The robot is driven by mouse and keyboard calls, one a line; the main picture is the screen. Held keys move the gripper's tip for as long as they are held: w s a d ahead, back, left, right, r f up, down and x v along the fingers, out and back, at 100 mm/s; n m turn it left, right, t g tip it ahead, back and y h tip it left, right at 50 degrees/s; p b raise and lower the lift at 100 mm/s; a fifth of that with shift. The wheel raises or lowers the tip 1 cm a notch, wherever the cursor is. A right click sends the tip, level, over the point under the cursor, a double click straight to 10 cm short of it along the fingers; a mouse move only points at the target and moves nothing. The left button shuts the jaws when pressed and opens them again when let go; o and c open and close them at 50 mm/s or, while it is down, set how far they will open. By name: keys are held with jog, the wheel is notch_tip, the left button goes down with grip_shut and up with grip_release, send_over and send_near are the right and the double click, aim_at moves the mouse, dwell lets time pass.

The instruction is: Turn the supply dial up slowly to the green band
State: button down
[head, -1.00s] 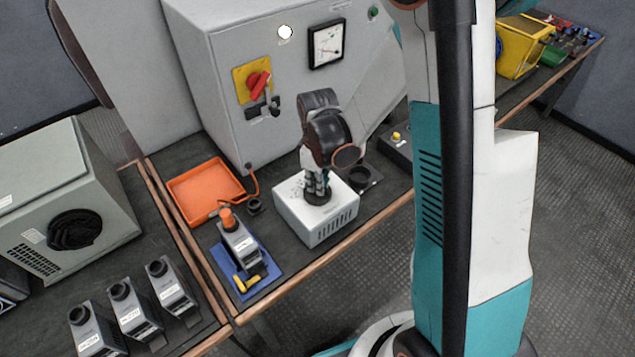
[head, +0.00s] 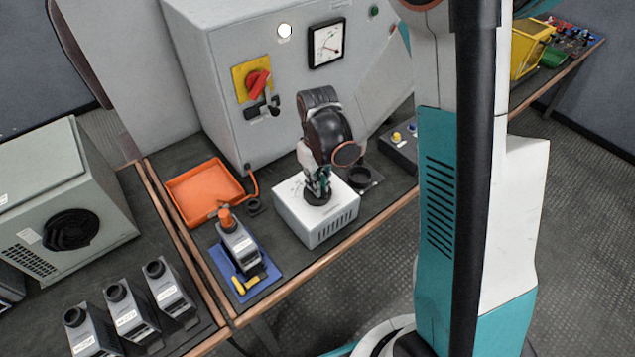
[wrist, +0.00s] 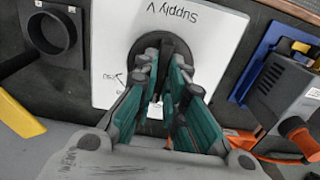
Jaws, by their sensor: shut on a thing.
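The supply box (head: 325,231) is a white box with side vents near the bench's front edge. Its black dial (head: 317,197) is on top, under my gripper (head: 318,184). In the wrist view the box top (wrist: 215,38) reads "Supply V", and my gripper (wrist: 165,75) is shut on the dial (wrist: 150,42), fingers on either side of it. The fingers hide most of the dial and part of its scale. A square meter (head: 327,43) with a white face is on the grey cabinet; its needle is too small to read against any band.
A red switch handle (head: 257,84) on a yellow plate is on the cabinet (head: 208,75). An orange tray (head: 190,203) and a capacitor (head: 238,245) on a blue mat (head: 262,285) are left of the box. A black ring (head: 365,176) is close on its right.

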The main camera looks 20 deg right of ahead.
jog(key=c, duration=1.7)
grip_release()
jog(key=shift+o, duration=0.2)
notch_tip(320, 180, up, 12)
dwell(0.3)
